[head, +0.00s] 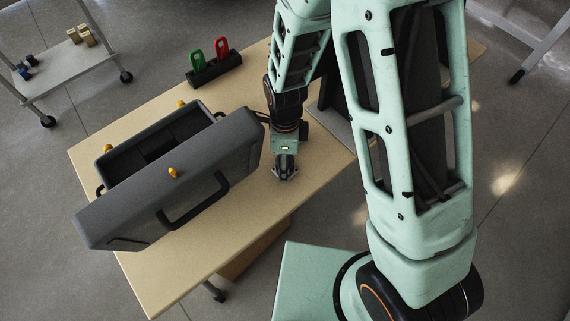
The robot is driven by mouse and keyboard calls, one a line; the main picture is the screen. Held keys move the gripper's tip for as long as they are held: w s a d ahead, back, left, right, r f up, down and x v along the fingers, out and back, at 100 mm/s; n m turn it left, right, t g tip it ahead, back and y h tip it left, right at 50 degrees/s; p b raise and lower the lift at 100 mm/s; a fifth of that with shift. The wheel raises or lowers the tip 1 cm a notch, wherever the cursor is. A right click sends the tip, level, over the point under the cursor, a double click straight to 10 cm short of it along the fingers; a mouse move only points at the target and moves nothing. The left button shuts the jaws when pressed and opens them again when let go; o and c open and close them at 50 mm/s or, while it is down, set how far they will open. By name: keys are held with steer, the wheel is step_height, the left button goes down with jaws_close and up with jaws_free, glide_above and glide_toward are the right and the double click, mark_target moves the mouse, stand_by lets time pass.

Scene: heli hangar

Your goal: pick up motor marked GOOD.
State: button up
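I cannot make out a motor marked GOOD in this view, and no lettering is readable. A grey case (215,160) stands open on the wooden table (185,267), with dark compartments inside; its lid hides part of the interior. My gripper (286,175) points down over the table, just right of the case and apart from it. Its fingers are small and dark here, and I cannot tell whether they are open or shut. No held object is visible.
A green tag (198,61) and a red tag (222,48) stand in a dark holder (215,72) at the table's back. A grey cart (63,63) at upper left bears tan blocks (82,35) and small blue-and-dark items (22,70). The table's front is clear.

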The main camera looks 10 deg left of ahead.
steer(key=shift+c, duration=0.3)
jaws_close()
steer(key=shift+r, duration=0.1)
